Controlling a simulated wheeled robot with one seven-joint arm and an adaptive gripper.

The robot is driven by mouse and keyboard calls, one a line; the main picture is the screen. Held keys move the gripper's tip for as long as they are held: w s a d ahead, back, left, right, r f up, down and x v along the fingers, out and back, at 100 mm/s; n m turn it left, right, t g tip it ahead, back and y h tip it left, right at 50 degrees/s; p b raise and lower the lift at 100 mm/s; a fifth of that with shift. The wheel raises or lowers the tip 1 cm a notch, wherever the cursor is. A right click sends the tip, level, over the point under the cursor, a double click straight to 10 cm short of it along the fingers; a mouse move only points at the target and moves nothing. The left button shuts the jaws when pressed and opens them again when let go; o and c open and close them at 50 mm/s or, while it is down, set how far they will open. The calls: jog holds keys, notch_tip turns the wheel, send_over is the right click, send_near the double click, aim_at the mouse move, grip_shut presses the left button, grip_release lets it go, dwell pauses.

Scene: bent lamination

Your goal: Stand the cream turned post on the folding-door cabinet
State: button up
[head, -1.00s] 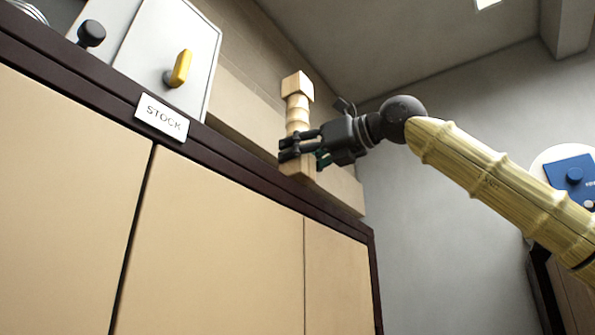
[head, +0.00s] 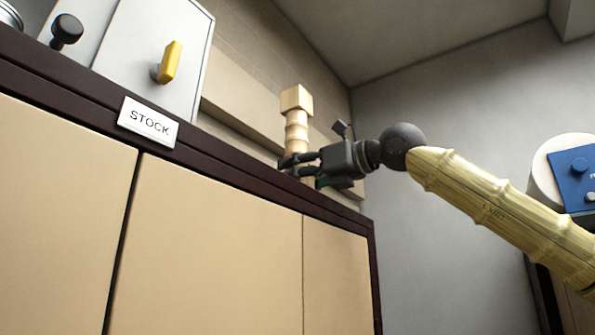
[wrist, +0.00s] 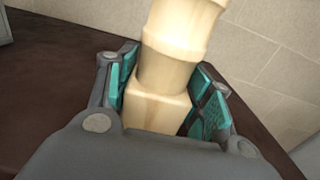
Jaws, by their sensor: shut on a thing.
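The cream turned post (head: 297,130) is upright at the right part of the top of the folding-door cabinet (head: 220,230), which has cream doors and a dark frame. My gripper (head: 300,165) is shut on its lower part. In the wrist view the post (wrist: 165,85) stands between the teal finger pads, with its square base block low between them. The dark cabinet top (wrist: 50,90) lies below and around it.
A grey-white box with a yellow handle (head: 169,62) and a black knob (head: 67,30) stand on the cabinet to the left. A STOCK label (head: 148,122) is on the front edge. A wall is close behind; a blue-faced object (head: 575,175) is at far right.

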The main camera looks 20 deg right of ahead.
jog(key=shift+a, duration=0.15)
jog(key=shift+f, duration=0.15)
jog(key=o, duration=1.4)
jog(key=b+v, duration=0.5)
jog(key=v, duration=0.7)
